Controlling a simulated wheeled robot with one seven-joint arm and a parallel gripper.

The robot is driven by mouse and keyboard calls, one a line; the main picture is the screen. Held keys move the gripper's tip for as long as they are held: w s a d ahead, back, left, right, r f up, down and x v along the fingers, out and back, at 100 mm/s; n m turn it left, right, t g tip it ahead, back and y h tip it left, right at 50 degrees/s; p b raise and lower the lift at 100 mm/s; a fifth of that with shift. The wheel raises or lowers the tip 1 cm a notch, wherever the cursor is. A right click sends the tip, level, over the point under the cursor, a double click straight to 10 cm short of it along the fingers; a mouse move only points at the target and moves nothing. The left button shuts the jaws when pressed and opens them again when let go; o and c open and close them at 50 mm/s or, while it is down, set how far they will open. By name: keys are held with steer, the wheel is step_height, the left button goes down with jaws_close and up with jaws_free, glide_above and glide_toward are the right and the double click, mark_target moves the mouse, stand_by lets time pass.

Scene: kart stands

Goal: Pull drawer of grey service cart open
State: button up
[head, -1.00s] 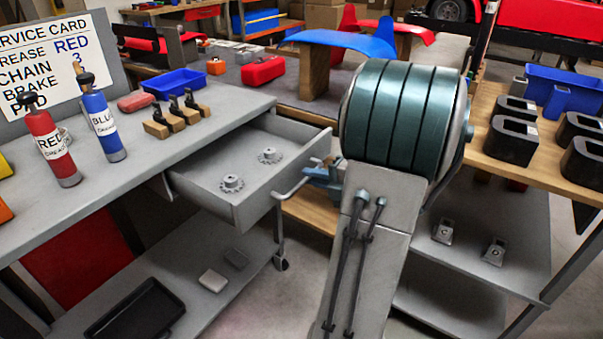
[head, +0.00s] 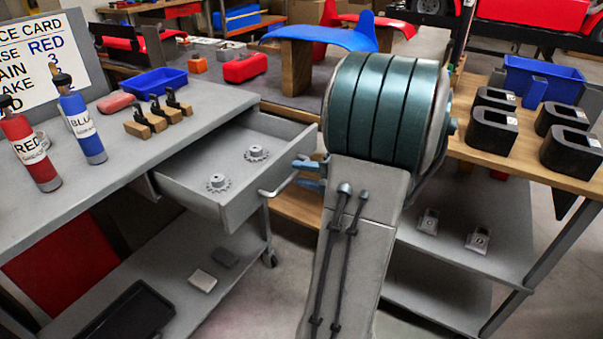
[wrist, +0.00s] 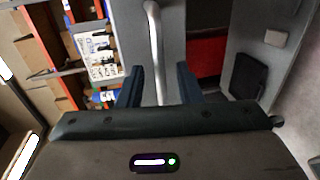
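The grey service cart (head: 218,88) stands at left, with its drawer (head: 238,207) pulled out and two sprockets (head: 217,183) (head: 256,154) lying inside. The drawer's bar handle (head: 272,192) sticks out from its front, toward my gripper (head: 308,175). In the wrist view, my gripper (wrist: 158,84) has its two dark blue fingers spread, with the pale handle bar (wrist: 155,40) running between them and a gap visible on each side. The lower end of the bar is hidden behind the gripper body.
On the cart top stand a red bottle (head: 30,150), a blue bottle (head: 82,125), a blue bin (head: 152,84) and a sign (head: 40,60). A wooden-topped cart (head: 470,152) with black blocks stands close on my right. Some floor shows between the carts.

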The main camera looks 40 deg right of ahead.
steer(key=p+v, duration=0.1)
steer(key=v, duration=1.1)
steer(key=shift+s, duration=0.4)
steer(key=w+a+r+m+g+h+p, duration=0.2)
steer(key=w+r+m+h+p, duration=0.9)
steer(key=w+r, duration=0.5)
steer(key=s+a+r+m+g+y+p, duration=0.1)
steer(key=s+a+m+g+y+p, duration=0.1)
steer(key=a, duration=0.7)
steer(key=s+a+r+m+g+y+p, duration=0.1)
steer(key=s+a+m+g+p, duration=0.3)
steer(key=s+a, duration=0.4)
steer(key=s+a+r+m+g+y+p, duration=0.2)
steer(key=s+a+m+p, duration=0.3)
steer(key=a, duration=0.5)
steer(key=shift+a+g+y+p, duration=0.3)
steer(key=shift+g, duration=0.6)
